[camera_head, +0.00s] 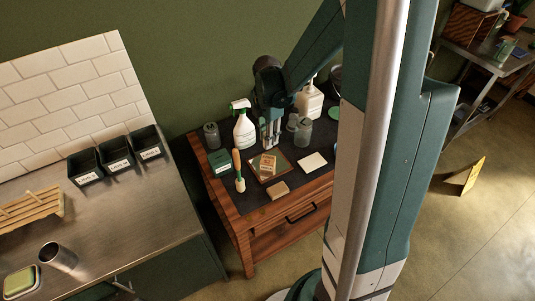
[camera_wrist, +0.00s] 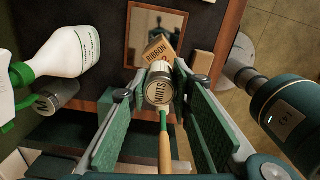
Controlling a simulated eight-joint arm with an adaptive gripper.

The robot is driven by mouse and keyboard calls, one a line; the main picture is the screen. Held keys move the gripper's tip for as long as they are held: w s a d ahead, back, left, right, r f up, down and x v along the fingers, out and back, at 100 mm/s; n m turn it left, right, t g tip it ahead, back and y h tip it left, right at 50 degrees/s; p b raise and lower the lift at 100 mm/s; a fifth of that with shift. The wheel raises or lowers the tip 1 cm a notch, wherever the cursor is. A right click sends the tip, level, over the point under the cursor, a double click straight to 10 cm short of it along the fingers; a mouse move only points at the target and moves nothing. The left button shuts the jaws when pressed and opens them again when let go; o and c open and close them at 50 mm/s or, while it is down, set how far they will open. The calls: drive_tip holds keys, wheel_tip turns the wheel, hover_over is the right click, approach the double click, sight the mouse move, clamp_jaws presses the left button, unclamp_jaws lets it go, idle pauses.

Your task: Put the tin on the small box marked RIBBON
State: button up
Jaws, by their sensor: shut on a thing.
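The tin, a round metal can with MINTS on its lid (camera_wrist: 159,90), sits between the fingers of my gripper (camera_wrist: 160,82) in the wrist view. The gripper is shut on it. In the head view my gripper (camera_head: 270,142) points down over the dark table top, and I cannot make out the tin there clearly. The small brown box marked RIBBON (camera_wrist: 158,47) lies just beyond the tin in the wrist view, partly covered by it. In the head view the box (camera_head: 268,163) lies on a wood-framed panel (camera_head: 257,178), just below my fingertips.
A white spray bottle (camera_head: 243,128) stands behind left, with a grey can (camera_head: 211,136) beside it. A clear jar (camera_head: 302,132) stands right of my gripper. A wooden-handled brush (camera_head: 238,168), a green box (camera_head: 220,162), a tan block (camera_head: 278,190) and a cream pad (camera_head: 312,161) surround the panel.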

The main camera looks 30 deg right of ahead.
drive_tip(key=shift+f, duration=2.1)
drive_tip(key=shift+f, duration=2.1)
drive_tip(key=shift+f+b, duration=0.2)
drive_tip(key=shift+b, duration=0.2)
drive_tip(key=o, duration=0.9)
drive_tip(key=shift+r+p, duration=0.3)
drive_tip(key=shift+r, duration=5.95)
